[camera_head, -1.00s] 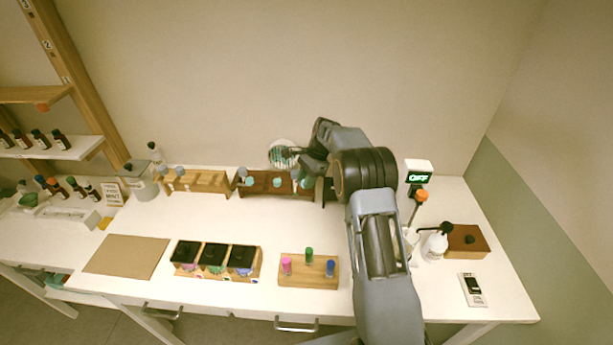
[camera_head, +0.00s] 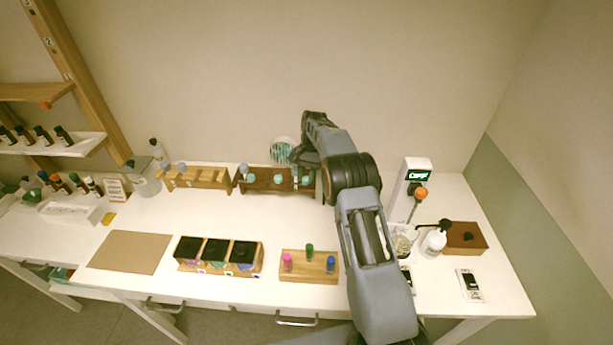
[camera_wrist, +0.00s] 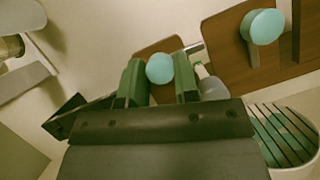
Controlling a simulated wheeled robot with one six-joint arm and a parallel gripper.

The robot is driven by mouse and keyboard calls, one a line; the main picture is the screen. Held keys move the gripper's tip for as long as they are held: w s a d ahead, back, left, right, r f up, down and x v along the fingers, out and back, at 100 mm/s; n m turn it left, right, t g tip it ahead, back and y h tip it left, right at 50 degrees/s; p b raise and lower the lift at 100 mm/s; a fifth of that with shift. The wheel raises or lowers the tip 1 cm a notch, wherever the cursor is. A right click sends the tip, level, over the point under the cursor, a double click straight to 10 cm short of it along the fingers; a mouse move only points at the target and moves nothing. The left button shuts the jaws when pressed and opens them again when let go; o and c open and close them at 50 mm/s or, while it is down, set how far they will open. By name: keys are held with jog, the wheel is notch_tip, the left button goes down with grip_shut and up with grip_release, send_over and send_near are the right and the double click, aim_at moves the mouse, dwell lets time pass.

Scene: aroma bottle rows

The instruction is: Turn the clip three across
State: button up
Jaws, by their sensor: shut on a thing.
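A dark brown rack (camera_head: 262,184) stands at the back of the table with several teal round-topped pieces along it. My gripper (camera_head: 306,172) is at its right end. In the wrist view my gripper (camera_wrist: 158,80) has its two green fingers on either side of a teal round-topped piece (camera_wrist: 159,68), shut on it. The rack's brown wood (camera_wrist: 225,62) is behind it, and another teal top (camera_wrist: 262,26) is apart at upper right. I cannot make out which piece is the clip, or the held piece's turn angle; its lower part is hidden.
A lighter rack (camera_head: 200,178) stands to the left, and a striped round thing (camera_head: 283,150) is behind the dark rack. A display stand (camera_head: 417,175) and white bottle (camera_head: 434,243) are at right. A small block with coloured pegs (camera_head: 308,268) lies in front. The table's middle is clear.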

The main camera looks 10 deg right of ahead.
dwell(0.4)
jog(key=o, duration=0.9)
jog(key=shift+v, duration=3.8)
